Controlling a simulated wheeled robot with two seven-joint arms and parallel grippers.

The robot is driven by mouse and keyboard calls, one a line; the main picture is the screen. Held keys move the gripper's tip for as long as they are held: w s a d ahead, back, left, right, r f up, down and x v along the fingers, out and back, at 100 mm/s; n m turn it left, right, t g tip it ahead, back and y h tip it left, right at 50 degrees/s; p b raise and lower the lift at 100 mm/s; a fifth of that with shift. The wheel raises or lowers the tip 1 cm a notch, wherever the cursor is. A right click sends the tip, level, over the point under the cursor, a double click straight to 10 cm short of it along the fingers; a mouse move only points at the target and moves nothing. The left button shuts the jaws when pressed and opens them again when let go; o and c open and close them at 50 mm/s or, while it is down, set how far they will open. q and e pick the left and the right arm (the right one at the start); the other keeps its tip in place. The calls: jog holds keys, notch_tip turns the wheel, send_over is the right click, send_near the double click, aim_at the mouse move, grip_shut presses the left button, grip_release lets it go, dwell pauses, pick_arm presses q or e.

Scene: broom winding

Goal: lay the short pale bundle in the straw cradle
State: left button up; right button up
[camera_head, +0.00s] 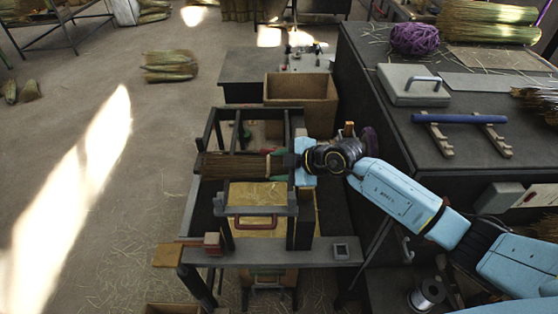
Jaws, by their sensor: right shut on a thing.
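My right gripper (290,165) reaches in from the right over the dark winding bench (300,256). It is shut on the end of a short straw bundle (232,166), which lies level and points left. The bundle looks brownish in the shade, with a paler end by the jaws. It is over the bench's dark frame; I cannot tell whether it touches the frame. I cannot clearly make out the straw cradle; the frame and the gripper may hide part of it. My left gripper is not in view.
A blue rod (460,118) rests on two wooden supports on the dark right-hand counter (455,160). A purple twine ball (414,39) and a grey handled box (410,85) are there too. A brown bin (302,88) stands behind the bench. A red handle (256,222) is at its front.

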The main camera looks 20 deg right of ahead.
notch_tip(320, 180, down, 9)
jog(key=b, duration=0.7)
jog(key=shift+s+f, duration=0.1)
jog(key=shift+f, duration=0.1)
jog(key=o, duration=1.1)
jog(key=shift+f, duration=0.1)
jog(key=shift+d, duration=0.1)
jog(key=v, duration=1.3)
jog(key=shift+s+d+r, duration=0.1)
jog(key=shift+s+r, duration=0.05)
jog(key=shift+r, duration=0.1)
